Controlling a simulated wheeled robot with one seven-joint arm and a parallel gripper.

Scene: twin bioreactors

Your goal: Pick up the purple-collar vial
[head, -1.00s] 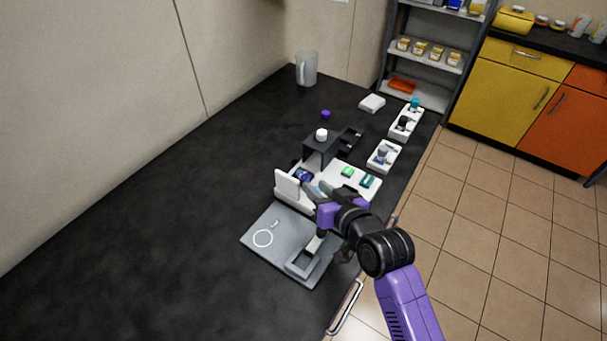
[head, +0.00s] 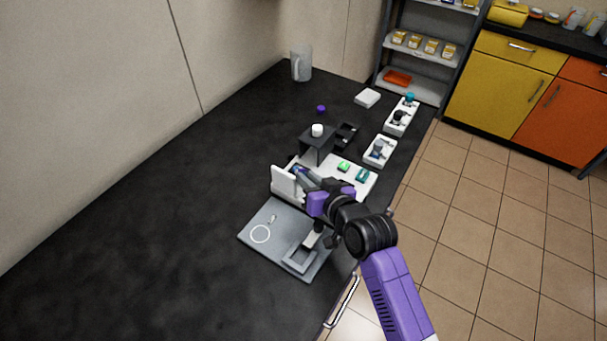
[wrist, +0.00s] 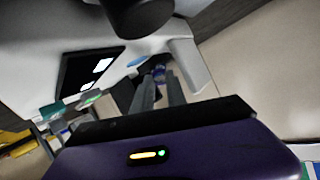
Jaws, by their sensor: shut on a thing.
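My gripper (head: 305,177) reaches over the white device with the upright panel, at the left end of its deck. In the wrist view, its two grey fingers (wrist: 160,92) are closed around a small blue-purple thing (wrist: 158,71), which looks like the purple-collar vial. The fingers hide most of it, and I cannot tell whether it is clear of the device. A separate small purple piece (head: 321,109) lies on the dark bench farther back.
The white device (head: 285,182) carries green and teal parts. A grey plate (head: 262,218) lies in front. A black block with a white knob (head: 317,142) stands behind. White trays (head: 380,151) line the right edge. A jug (head: 301,64) stands at the back. The bench's left side is clear.

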